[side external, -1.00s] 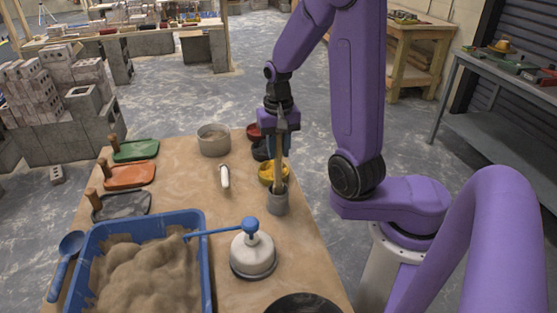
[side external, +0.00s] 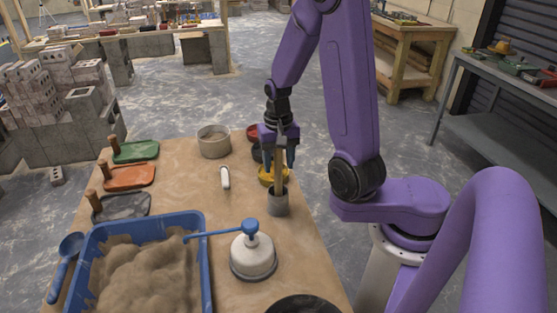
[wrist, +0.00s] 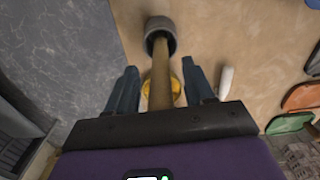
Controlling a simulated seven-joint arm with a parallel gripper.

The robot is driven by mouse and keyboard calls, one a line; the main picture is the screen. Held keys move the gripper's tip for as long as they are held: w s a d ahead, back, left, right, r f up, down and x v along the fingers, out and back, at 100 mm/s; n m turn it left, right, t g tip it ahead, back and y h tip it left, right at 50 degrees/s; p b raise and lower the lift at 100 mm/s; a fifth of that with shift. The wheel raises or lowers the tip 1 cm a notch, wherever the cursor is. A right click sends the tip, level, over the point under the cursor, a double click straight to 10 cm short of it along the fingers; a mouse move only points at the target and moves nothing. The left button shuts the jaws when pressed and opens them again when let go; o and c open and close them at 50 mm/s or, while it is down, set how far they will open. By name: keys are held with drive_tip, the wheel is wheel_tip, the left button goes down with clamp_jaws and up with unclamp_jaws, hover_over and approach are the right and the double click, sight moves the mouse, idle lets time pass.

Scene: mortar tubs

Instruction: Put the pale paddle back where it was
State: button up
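The pale paddle (side external: 280,178) stands roughly upright with its lower end in a small grey cup (side external: 278,206). In the wrist view the paddle (wrist: 160,80) runs between my fingers into the cup (wrist: 159,25). My gripper (side external: 281,163) is open around the upper part of the paddle. In the wrist view my gripper (wrist: 160,68) shows a clear gap between each finger and the paddle. The paddle's end inside the cup is hidden.
A yellow bowl (side external: 268,174) sits just behind the cup. Dark and red bowls, a grey tub (side external: 213,142) and a white-handled tool (side external: 225,178) stand nearby. A white dispenser (side external: 253,257) with a blue spout and a blue sand tub (side external: 204,255) are in front.

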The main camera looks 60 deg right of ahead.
drive_tip(key=shift+r, duration=0.15)
wheel_tip(320, 180, up, 12)
drive_tip(key=shift+f, duration=0.2)
drive_tip(key=shift+w+a+r, duration=0.1)
drive_tip(key=shift+w+r, duration=0.05)
drive_tip(key=shift+r, duration=0.05)
drive_tip(key=a+f+n, duration=0.1)
drive_tip(key=a+n, duration=0.6)
drive_tip(key=n, duration=0.1)
drive_tip(key=s+a+f+n, duration=0.2)
drive_tip(key=s+a+n, duration=0.1)
drive_tip(key=s+n, duration=1)
drive_tip(key=s, duration=0.5)
drive_tip(key=shift+s+f, duration=0.2)
idle(1.0)
